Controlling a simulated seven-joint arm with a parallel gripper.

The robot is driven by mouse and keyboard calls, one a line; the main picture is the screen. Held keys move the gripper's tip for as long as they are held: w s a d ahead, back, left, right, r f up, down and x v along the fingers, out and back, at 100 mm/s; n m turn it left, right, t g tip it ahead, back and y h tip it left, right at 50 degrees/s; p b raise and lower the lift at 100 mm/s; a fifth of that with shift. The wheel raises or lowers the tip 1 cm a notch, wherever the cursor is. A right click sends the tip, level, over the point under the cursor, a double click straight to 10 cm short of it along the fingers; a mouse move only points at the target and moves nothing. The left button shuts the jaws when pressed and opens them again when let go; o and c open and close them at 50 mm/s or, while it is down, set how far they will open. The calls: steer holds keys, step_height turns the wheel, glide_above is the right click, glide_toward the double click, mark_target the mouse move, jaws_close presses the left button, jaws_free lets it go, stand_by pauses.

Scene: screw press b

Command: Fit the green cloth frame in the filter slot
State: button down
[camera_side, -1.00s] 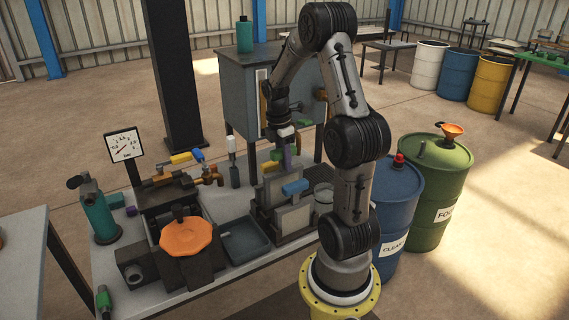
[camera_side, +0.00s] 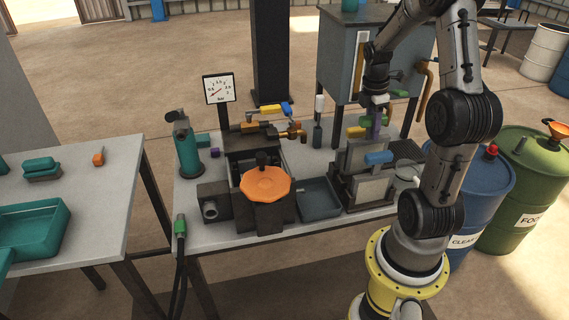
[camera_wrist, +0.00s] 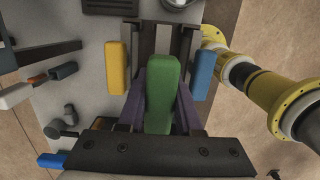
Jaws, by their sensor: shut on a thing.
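The green cloth frame's green handle (camera_wrist: 162,85) fills the middle of the wrist view. My gripper (camera_wrist: 162,112) is shut on it, with a purple finger on each side. The filter unit has grey upright plates, a yellow handle (camera_side: 357,132) behind and a blue handle (camera_side: 379,157) in front. In the wrist view the green handle lies between the yellow handle (camera_wrist: 117,67) and the blue handle (camera_wrist: 203,75). The frame's lower part and the slot are hidden.
Left of the filter unit are a dark tray (camera_side: 320,198), a press with an orange handwheel (camera_side: 265,184) and a teal bottle-like device (camera_side: 186,145). A grey cabinet (camera_side: 345,55) stands behind. A blue drum (camera_side: 482,190) and a green drum (camera_side: 522,175) stand at right.

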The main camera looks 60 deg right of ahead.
steer(key=shift+r, duration=0.1)
step_height(320, 180, up, 15)
steer(key=w+a, duration=0.4)
steer(key=w, duration=0.5)
steer(key=w+a, duration=0.5)
steer(key=w, duration=0.5)
steer(key=w+a, duration=0.8)
steer(key=a, duration=0.2)
step_height(320, 180, down, 5)
steer(key=shift+w+d+r, duration=0.1)
